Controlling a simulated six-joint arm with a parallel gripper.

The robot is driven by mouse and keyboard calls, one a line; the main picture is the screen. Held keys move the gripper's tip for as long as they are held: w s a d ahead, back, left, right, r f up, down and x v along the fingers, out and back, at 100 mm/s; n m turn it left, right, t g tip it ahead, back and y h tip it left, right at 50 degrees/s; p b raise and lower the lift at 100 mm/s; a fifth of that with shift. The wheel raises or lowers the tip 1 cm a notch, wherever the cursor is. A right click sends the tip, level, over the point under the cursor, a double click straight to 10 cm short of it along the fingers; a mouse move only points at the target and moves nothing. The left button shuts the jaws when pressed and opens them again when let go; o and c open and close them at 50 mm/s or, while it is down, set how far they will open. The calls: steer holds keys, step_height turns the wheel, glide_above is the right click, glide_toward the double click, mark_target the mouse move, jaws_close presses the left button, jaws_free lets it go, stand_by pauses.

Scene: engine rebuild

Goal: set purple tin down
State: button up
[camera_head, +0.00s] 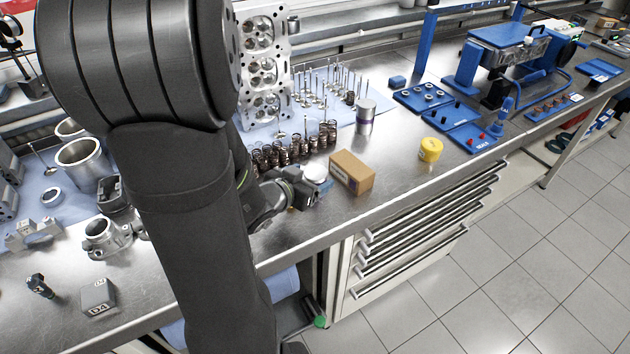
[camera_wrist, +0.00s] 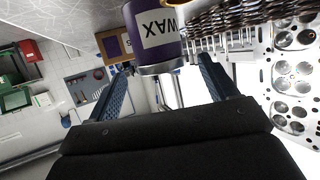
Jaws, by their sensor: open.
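The purple tin (camera_wrist: 150,22) has a white label reading WAX, upside down in the wrist view, and a silver lid. In the head view I take it to be the pale-lidded tin (camera_head: 315,173) beside the cardboard box, near the bench's front edge. It looks upright; its base is hidden, so I cannot tell whether it rests on the bench. My gripper (camera_wrist: 161,70) is open, with the tin just past and between its two blue fingers, and no clear grip contact. In the head view my gripper (camera_head: 298,190) is close beside the tin, partly hidden by my arm.
The cardboard box (camera_head: 352,172) stands right beside the tin. Valve springs (camera_head: 290,152) and a cylinder head (camera_head: 262,65) lie behind. Bare bench lies between box and yellow tin.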

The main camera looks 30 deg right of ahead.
mark_target(313, 175)
steer(key=shift+f+x, duration=0.2)
steer(key=shift+x, duration=1.7)
steer(key=shift+a, duration=0.15)
steer(key=c, duration=1.4)
steer(key=shift+o, duration=0.2)
steer(key=shift+r, duration=0.2)
